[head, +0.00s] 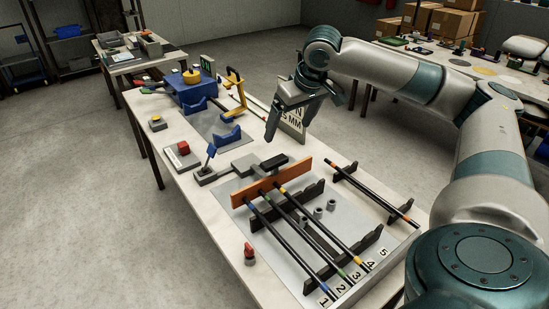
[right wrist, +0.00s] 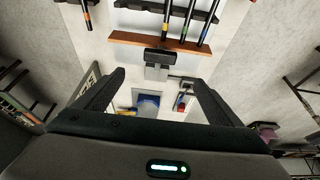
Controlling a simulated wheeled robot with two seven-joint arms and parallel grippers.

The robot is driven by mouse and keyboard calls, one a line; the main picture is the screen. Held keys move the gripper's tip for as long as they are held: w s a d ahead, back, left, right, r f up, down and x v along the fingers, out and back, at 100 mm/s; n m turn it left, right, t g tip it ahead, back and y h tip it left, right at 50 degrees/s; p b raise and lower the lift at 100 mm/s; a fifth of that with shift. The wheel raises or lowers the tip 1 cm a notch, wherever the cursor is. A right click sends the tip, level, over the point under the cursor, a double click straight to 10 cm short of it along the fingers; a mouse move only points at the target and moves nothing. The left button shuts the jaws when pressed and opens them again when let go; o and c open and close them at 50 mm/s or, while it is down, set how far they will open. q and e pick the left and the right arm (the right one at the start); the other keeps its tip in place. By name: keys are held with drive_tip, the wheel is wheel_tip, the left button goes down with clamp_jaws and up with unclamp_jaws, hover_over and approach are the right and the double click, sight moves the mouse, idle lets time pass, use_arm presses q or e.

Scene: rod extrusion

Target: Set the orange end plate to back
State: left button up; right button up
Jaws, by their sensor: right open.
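The orange end plate (head: 262,188) stands on edge across the ends of several black rods with coloured bands. It also shows in the right wrist view (right wrist: 135,39). A black block (head: 274,162) on a grey slide (head: 244,165) sits right behind the plate; the block shows in the wrist view (right wrist: 158,55). A lever with a blue handle (head: 211,151) stands left of the slide. My right gripper (head: 288,127) is open and empty, above and behind the plate. Its two fingers (right wrist: 158,96) are spread wide. My left gripper is out of view.
Black notched racks (head: 312,268) carry the rods over a grey board with numbered labels. One separate rod (head: 370,191) lies to the right. A sign (head: 292,122) stands behind my right gripper. A red button box (head: 183,152) and blue machine (head: 192,92) stand farther back.

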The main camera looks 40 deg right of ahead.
drive_tip(key=p, duration=0.2)
approach(275, 160)
drive_tip(key=x, duration=0.5)
drive_tip(key=shift+w+f, duration=0.2)
drive_tip(key=shift+f, duration=0.15)
drive_tip(key=x, duration=0.3)
drive_tip(key=shift+f, duration=0.2)
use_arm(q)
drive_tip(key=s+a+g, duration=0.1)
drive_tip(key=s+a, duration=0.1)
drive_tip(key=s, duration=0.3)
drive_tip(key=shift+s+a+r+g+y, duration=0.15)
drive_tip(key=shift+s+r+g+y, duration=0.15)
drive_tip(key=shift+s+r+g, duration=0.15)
use_arm(e)
drive_tip(key=shift+w+f, duration=0.25)
drive_tip(key=shift+f, duration=0.25)
drive_tip(key=shift+c, duration=0.3)
